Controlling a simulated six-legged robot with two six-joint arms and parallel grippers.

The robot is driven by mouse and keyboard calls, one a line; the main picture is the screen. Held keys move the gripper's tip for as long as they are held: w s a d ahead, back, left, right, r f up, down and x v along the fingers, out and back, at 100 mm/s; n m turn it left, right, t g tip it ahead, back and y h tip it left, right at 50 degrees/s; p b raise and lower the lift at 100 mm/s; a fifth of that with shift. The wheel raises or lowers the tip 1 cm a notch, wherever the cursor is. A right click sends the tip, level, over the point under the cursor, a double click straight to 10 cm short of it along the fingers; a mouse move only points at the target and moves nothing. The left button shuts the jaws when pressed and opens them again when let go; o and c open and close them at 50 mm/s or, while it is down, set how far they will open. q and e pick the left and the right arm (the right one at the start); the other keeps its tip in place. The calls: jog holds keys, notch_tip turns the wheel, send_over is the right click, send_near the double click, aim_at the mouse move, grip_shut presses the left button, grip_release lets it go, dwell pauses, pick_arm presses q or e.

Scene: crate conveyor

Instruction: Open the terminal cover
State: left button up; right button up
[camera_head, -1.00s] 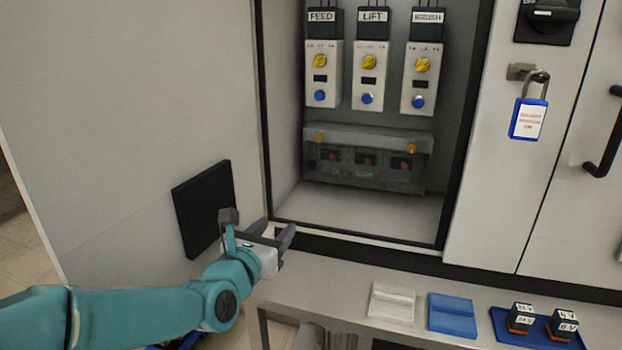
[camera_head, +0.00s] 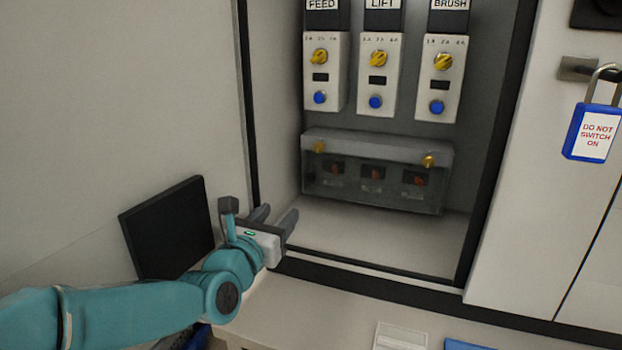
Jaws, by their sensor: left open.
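The terminal cover (camera_head: 378,150) is a clear box-shaped cover with a pale top edge, low on the cabinet's back panel. It is shut over the terminals, which show through its front. A yellow knob sits near each end, the left knob (camera_head: 319,146) and the right knob (camera_head: 428,161). My left gripper (camera_head: 276,216) is open and empty at the cabinet's lower left corner, left of and below the cover, apart from it. My right gripper is not in view.
Above the cover are the FEED (camera_head: 321,72), LIFT (camera_head: 380,76) and BRUSH (camera_head: 441,80) units. A blue padlock (camera_head: 590,133) hangs at right. A black panel (camera_head: 168,228) stands behind my left arm. The cabinet floor (camera_head: 390,240) is clear.

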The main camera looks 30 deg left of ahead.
aim_at(310, 178)
pick_arm(q)
jog(key=p+x, duration=0.1)
jog(key=x, duration=1.5)
jog(key=shift+w+d+r, duration=0.1)
jog(key=shift+w, duration=0.05)
grip_shut()
